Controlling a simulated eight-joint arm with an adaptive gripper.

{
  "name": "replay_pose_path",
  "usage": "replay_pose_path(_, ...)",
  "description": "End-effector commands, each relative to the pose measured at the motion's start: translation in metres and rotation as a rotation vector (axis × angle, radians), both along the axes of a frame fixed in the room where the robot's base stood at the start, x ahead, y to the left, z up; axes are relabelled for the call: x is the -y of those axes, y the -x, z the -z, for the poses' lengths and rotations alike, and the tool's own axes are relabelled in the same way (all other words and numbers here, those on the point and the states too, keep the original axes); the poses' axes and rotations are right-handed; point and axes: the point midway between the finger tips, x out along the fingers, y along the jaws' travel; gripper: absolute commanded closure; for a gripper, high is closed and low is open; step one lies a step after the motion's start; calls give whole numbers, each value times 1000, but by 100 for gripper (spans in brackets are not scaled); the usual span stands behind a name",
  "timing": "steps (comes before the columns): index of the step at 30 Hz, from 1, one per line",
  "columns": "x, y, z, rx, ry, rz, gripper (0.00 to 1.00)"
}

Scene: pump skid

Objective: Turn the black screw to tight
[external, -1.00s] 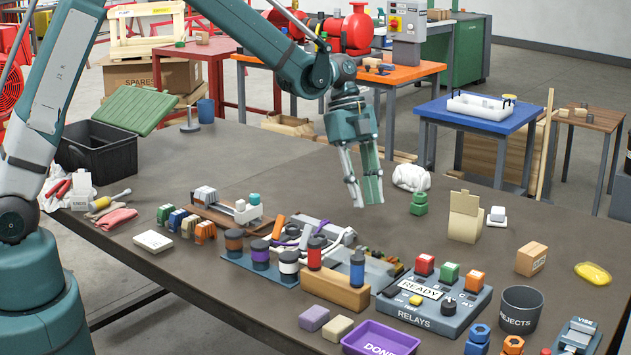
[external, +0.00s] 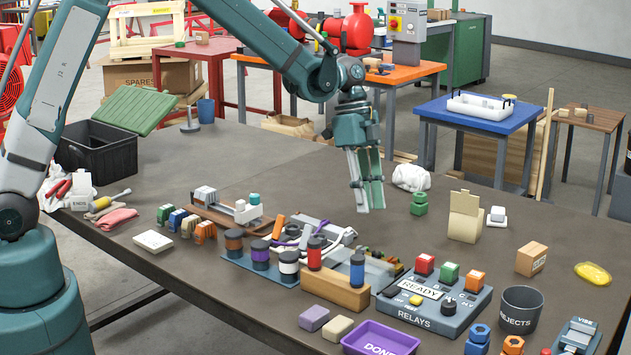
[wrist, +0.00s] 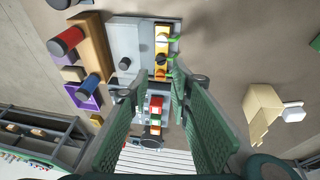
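My gripper (external: 367,208) points down, well above the table, behind the wooden block with cylinders. In the wrist view my gripper (wrist: 160,80) is open, with a gap between its two green pads and nothing between them. A black round head (wrist: 125,63) stands on a grey plate (wrist: 122,32), left of the gap. Another small dark head (wrist: 161,60) shows on an orange and yellow strip just beyond the fingertips. I cannot tell which is the black screw. In the external view the plate is mostly hidden behind the wooden block.
The wooden block (external: 333,291) carries red and blue cylinders. The grey RELAYS box (external: 425,319) has coloured buttons and a black knob (external: 449,306). A purple tray (external: 380,337) lies at the front. A tan holder (external: 465,222) and green piece (external: 419,203) stand right of my gripper.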

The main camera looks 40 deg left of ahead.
Motion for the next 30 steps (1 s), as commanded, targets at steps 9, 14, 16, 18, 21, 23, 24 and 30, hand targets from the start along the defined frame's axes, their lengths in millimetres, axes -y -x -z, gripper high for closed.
replay_pose_path(9, 13, 4, 8, -82, -126, -394, 79)
replay_pose_path(14, 18, 6, 12, -110, -181, -598, 79)
replay_pose_path(16, 21, 7, 14, -119, -203, -690, 79)
replay_pose_path(18, 23, 8, 15, -128, -223, -780, 79)
replay_pose_path(21, 27, 9, 17, -136, -252, -910, 79)
replay_pose_path(23, 29, 10, 18, -138, -266, -990, 79)
replay_pose_path(24, 30, 10, 19, -141, -275, -1042, 79)
replay_pose_path(30, 37, 12, 21, -143, -309, -1298, 79)
